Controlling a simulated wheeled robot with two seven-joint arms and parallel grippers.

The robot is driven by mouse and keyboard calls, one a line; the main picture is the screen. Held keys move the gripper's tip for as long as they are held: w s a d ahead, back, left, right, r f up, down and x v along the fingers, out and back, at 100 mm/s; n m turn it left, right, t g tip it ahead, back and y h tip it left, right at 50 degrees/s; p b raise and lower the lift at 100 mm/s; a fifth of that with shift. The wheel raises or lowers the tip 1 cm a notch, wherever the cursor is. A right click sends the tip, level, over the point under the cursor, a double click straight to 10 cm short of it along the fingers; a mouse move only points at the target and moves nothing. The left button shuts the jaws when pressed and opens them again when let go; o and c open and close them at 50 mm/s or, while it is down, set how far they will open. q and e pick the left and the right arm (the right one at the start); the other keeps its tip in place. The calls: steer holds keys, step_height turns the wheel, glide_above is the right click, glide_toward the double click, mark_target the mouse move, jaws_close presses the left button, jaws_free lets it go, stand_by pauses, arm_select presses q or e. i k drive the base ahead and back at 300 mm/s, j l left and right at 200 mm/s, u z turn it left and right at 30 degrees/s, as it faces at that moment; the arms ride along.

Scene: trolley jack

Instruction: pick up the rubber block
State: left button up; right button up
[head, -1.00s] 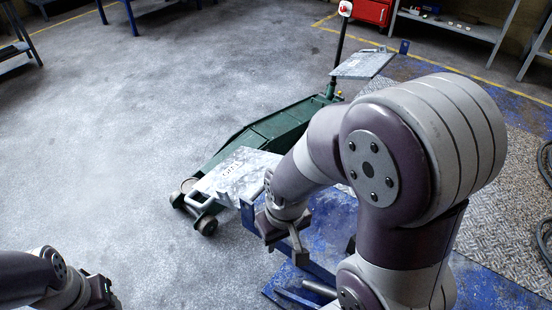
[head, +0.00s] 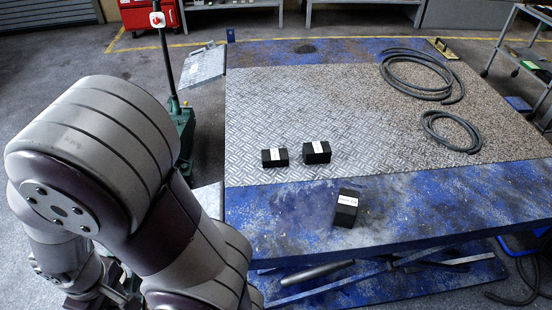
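Three black blocks with white labels are on the lift table (head: 290,215). One block (head: 346,208) stands on the blue front strip. Two others, a left block (head: 274,158) and a right block (head: 317,152), sit close together farther back on the tread-plate top. The labels are too small to read, so I cannot tell which is named the rubber block.
Two coiled dark hoses, a larger one (head: 422,75) and a smaller one (head: 452,131), lie at the table's right. The green trolley jack (head: 184,125) stands left of the table. A trolley (head: 530,65) stands at the far right. The middle of the tabletop is clear.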

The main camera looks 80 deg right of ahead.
mark_target(275, 158)
steer(key=i+z, duration=0.1)
steer(key=z, duration=0.3)
steer(key=i+z, duration=0.15)
steer(key=z, duration=0.25)
steer(key=i+z, duration=0.1)
steer(key=z, duration=0.35)
steer(key=i+j+z, duration=0.1)
steer(key=z, duration=0.3)
steer(key=i+j+z, duration=0.1)
steer(key=z, duration=0.3)
steer(key=i+z, duration=0.15)
steer(key=z, duration=0.3)
steer(key=i+j+z, duration=0.1)
steer(key=z, duration=0.4)
steer(key=i+j+z, duration=0.1)
steer(key=z, duration=0.35)
steer(key=i+j+z, duration=0.1)
steer(key=z, duration=0.35)
steer(key=j+z, duration=0.25)
steer(key=z, duration=0.2)
steer(key=j+z, duration=0.2)
steer(key=z, duration=0.3)
steer(key=i, duration=0.05)
